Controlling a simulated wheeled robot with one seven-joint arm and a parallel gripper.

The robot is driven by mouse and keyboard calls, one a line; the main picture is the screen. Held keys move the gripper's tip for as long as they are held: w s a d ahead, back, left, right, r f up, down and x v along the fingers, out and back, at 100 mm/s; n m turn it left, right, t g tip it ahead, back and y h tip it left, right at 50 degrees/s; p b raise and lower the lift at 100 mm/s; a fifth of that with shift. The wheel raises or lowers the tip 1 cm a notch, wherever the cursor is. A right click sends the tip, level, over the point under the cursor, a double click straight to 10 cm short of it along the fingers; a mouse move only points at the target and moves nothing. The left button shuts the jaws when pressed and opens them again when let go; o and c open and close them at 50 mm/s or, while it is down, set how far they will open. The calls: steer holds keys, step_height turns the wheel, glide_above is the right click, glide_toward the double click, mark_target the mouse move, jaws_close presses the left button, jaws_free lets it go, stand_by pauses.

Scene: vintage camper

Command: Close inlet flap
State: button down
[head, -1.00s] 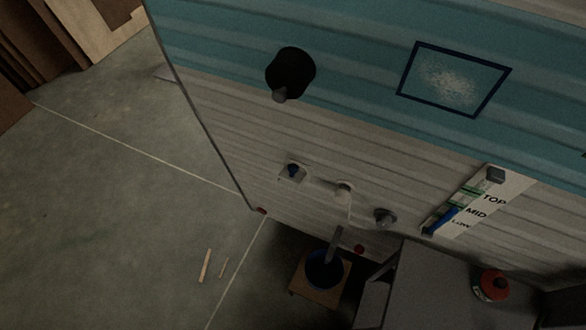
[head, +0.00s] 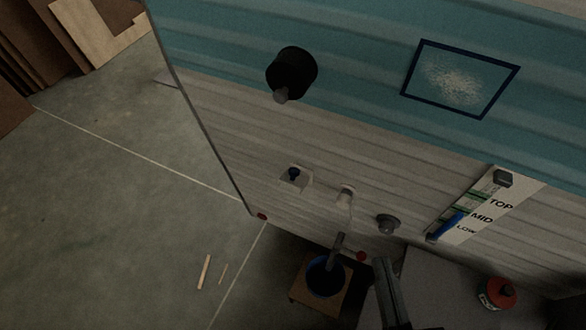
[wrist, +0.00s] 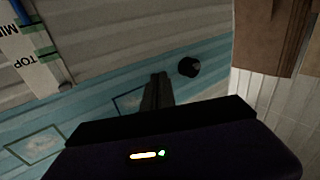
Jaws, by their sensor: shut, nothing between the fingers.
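On the camper wall in the head view, a small pale square fitting with a dark blue socket (head: 293,174) looks like the inlet. A pale plate shows at its upper right, which may be its flap raised; it is too small to be sure. My gripper (head: 384,266) is at the bottom of the head view, below and right of this fitting and apart from it. In the wrist view my gripper's dark fingers (wrist: 157,84) are together with nothing between them. The inlet is not recognisable in the wrist view.
Other wall fittings are a pale spout (head: 345,196), a round grey fitting (head: 388,223), a black round vent (head: 291,72) and a level gauge (head: 470,208). A blue bucket (head: 314,286) stands below. A red-topped can (head: 496,293) is at lower right. The floor at left is mostly clear.

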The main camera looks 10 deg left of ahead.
steer(key=w+a+r+n+g+y+b, duration=0.1)
steer(key=w+a+g, duration=0.1)
steer(key=w+a, duration=0.85)
steer(key=w+a+r+g+b, duration=0.1)
steer(key=w+a+b, duration=0.1)
steer(key=w+a, duration=0.85)
steer(key=m+g+h+p, duration=0.1)
steer(key=m+g+h, duration=0.4)
steer(key=m+h, duration=0.35)
glide_above(293, 175)
steer(key=w, duration=0.2)
steer(key=shift+n, duration=0.45)
steer(key=f, duration=1)
steer(key=shift+s+d, duration=0.25)
steer(key=shift+s+a+f+p, duration=0.15)
steer(key=shift+s+f, duration=0.1)
steer(key=shift+f, duration=0.3)
steer(key=shift+s+f+p, duration=0.15)
steer(key=shift+s+f, duration=0.05)
steer(key=shift+f, duration=0.35)
steer(key=shift+s+a+f, duration=0.1)
steer(key=shift+s+f, duration=0.2)
steer(key=shift+f, duration=0.5)
steer(key=shift+f, duration=0.1)
